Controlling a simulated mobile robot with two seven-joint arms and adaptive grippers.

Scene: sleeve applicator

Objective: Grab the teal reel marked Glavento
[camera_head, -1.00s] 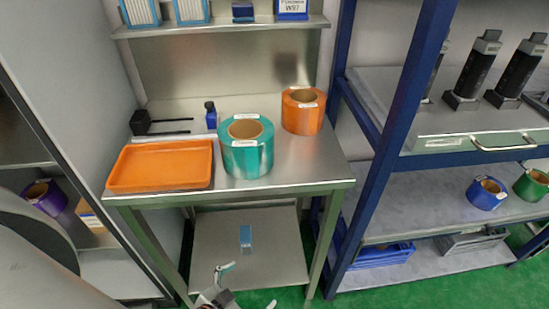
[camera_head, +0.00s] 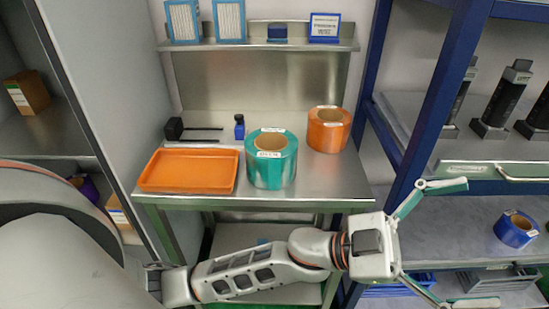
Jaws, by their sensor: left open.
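The teal reel (camera_head: 271,172) stands on the steel table, between the orange tray and the orange reel, with a white label on its upper front rim. The lettering is too small to read. My left gripper (camera_head: 458,243) is open and empty. It is in front of and to the right of the table, its fingers spread toward the right, clear of the teal reel. My right gripper is not in view.
An orange reel (camera_head: 328,130) stands behind and to the right of the teal one. An orange tray (camera_head: 190,171) lies at left. A small blue bottle (camera_head: 239,127) stands behind. A blue-framed shelf (camera_head: 424,110) with a blue reel (camera_head: 516,229) borders the right.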

